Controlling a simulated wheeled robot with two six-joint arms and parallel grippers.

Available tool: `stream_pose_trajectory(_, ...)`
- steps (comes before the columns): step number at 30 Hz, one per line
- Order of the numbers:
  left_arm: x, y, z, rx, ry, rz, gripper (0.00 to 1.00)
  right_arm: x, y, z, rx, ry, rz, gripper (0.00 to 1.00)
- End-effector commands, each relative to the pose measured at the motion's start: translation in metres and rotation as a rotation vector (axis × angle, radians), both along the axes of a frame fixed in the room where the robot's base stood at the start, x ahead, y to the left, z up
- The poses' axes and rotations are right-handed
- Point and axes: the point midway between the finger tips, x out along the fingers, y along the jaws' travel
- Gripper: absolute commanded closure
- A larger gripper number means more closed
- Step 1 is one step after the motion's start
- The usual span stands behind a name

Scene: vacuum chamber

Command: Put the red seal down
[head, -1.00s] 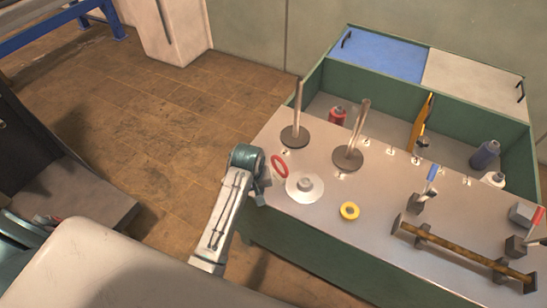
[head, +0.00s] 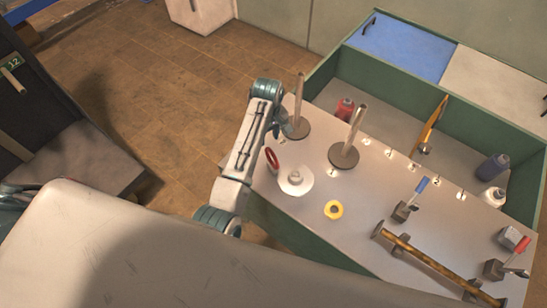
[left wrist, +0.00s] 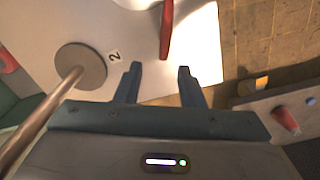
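The red seal (head: 271,158) is a ring at the left edge of the bench, beside the white round flange (head: 296,181). It looks narrow, as if tilted or on edge; I cannot tell what it rests on. In the left wrist view the seal (left wrist: 166,30) shows nearly edge-on, beyond my fingertips and apart from them. My left gripper (head: 288,128) is near the left post's base, up the picture from the seal. In the left wrist view my left gripper (left wrist: 158,72) is open, with nothing between its fingers. My right gripper is not in view.
Two upright posts on dark round bases, the left post (head: 299,105) and the right post (head: 355,130), stand close to my left gripper. A yellow ring (head: 334,210) lies on the bench top (head: 365,198).

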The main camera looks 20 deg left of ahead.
Motion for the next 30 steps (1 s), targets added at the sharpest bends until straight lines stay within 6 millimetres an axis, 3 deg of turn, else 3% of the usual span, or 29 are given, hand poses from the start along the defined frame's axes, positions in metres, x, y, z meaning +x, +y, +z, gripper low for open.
stream_pose_trajectory(6,-0.001,0.001,-0.033,0.001,0.003,0.000,0.65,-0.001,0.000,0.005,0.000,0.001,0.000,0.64)
stream_pose_trajectory(12,-0.002,0.000,-0.047,0.001,0.002,0.000,0.65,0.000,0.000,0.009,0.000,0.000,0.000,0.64)
stream_pose_trajectory(21,-0.003,-0.001,-0.087,0.000,0.003,-0.001,0.65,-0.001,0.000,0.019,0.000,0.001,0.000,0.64)
stream_pose_trajectory(30,-0.003,-0.001,-0.093,-0.001,-0.001,0.000,0.65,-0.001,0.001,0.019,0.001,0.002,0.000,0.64)
